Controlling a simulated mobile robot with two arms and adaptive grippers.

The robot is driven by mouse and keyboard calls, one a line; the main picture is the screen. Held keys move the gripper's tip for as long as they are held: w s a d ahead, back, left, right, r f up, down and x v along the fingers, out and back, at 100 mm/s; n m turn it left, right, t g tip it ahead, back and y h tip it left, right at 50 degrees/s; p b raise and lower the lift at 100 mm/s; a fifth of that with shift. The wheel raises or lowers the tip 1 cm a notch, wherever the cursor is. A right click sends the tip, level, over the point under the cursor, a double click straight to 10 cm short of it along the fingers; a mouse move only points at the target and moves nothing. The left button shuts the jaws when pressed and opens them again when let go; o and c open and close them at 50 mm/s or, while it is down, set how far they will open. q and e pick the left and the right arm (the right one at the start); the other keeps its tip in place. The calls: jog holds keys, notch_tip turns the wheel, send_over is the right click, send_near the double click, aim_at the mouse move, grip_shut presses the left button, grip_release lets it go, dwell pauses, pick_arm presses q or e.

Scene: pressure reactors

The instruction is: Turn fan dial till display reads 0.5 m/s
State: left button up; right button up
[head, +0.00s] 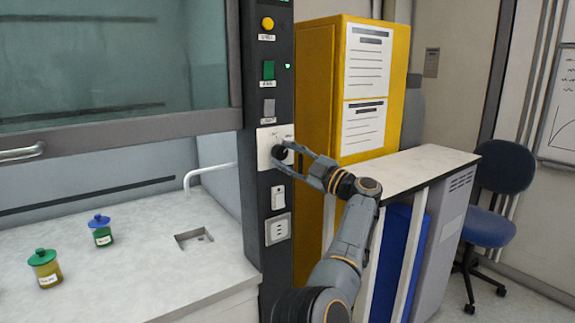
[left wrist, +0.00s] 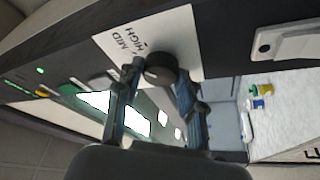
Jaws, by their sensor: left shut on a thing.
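The fan dial (head: 279,153) is a round black knob on a white plate (head: 264,148) on the dark post of the fume hood. In the left wrist view the dial (left wrist: 160,68) sits beside printed labels, of which MID and HIGH can be read. My left gripper (head: 287,151) is at the dial, shut on it with one finger on each side; its fingers also show in the left wrist view (left wrist: 160,84). Small green lit marks (left wrist: 18,87) show at the left of the wrist view, too small to read. No airflow reading is legible. My right gripper is not in view.
Above the dial are a yellow button (head: 267,24), a green switch (head: 268,70) and a grey switch (head: 269,107). Sockets (head: 278,229) lie below. A yellow cabinet (head: 314,100) and a white-topped counter (head: 420,165) stand to the right. Two jars (head: 101,236) (head: 44,271) stand on the hood worktop.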

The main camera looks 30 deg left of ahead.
pick_arm(q)
jog(key=shift+r+n, duration=0.3)
jog(key=shift+n, duration=0.1)
jog(key=o, duration=1.2)
jog(key=shift+w+a+f, duration=0.1)
jog(key=shift+a, duration=0.05)
jog(key=shift+a+f, duration=0.1)
jog(key=shift+f, duration=0.05)
jog(key=v, duration=1.2)
jog(key=shift+w, duration=0.1)
